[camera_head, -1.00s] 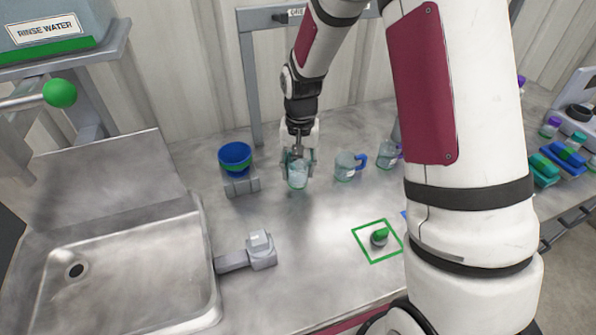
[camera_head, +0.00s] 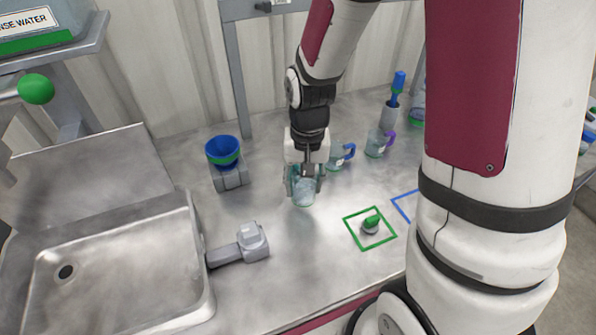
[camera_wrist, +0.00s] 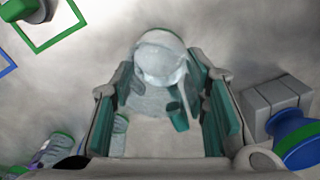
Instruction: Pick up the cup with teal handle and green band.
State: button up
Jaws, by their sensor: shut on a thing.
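My gripper (camera_head: 304,184) is shut on a clear cup (camera_head: 303,196), upright as far as I can tell, over the metal counter. I cannot tell how far its base is above the surface. In the wrist view the cup (camera_wrist: 160,60) sits between the teal finger pads of my gripper (camera_wrist: 160,82), and its teal handle (camera_wrist: 177,116) points back toward the palm.
A blue-handled cup (camera_head: 336,158) and a purple-handled cup (camera_head: 377,143) stand behind to the right. A blue funnel (camera_head: 222,150) is at left. A green square outline (camera_head: 349,229) surrounds a small green-topped object (camera_head: 371,223). The sink (camera_head: 196,283) is front left.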

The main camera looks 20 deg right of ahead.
jog(key=shift+s+r, duration=0.15)
jog(key=shift+s, duration=1.2)
jog(key=shift+s+r, duration=0.1)
jog(key=shift+s, duration=1.2)
